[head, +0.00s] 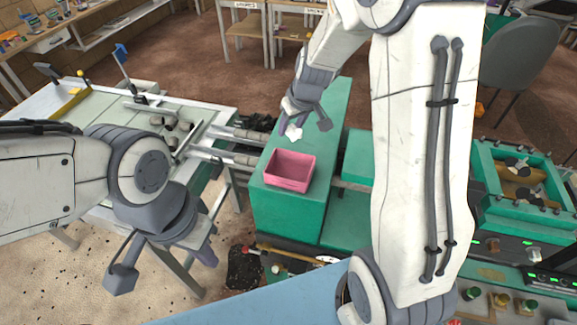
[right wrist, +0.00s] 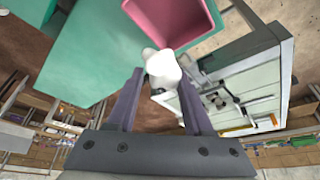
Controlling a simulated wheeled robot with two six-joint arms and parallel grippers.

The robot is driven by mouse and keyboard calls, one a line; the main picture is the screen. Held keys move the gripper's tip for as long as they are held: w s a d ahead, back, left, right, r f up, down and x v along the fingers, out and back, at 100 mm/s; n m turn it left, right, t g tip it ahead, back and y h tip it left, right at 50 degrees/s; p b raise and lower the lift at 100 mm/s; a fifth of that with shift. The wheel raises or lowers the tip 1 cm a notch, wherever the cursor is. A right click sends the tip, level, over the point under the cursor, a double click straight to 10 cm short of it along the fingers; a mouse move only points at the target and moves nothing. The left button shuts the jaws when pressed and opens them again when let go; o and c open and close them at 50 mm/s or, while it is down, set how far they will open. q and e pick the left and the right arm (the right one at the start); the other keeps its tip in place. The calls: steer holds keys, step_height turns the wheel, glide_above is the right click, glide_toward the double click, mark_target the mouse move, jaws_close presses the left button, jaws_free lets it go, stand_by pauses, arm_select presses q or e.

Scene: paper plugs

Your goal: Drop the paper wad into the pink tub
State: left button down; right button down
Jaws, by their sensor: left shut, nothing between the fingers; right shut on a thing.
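The pink tub (head: 289,181) stands on top of a green block in the middle of the head view. It also shows at the top of the right wrist view (right wrist: 150,12). My right gripper (head: 290,128) is shut on the white paper wad (head: 294,132), just behind the tub in the head view. In the right wrist view the wad (right wrist: 162,68) sits between the fingertips and overlaps the near edge of the tub in the picture. My left gripper (head: 207,252) is shut and empty at the lower left, away from the tub.
The green block (head: 285,215) has bare top around the tub. A grey-white table (head: 215,100) with small parts stands to the left, joined by metal rails. A green crate (head: 482,165) is at the right. My right arm covers part of the middle.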

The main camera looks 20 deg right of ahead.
steer(key=f+b, duration=0.2)
steer(key=f, duration=0.1)
steer(key=d+f+b, duration=0.1)
steer(key=f, duration=0.1)
steer(key=shift+f+b, duration=0.25)
steer(key=shift+b, duration=0.05)
steer(key=shift+a, duration=0.1)
steer(key=shift+c, duration=1.1)
jaws_free()
steer(key=b+v, duration=0.2)
steer(key=v, duration=0.8)
steer(key=shift+s+r, duration=0.2)
steer(key=shift+r, duration=0.05)
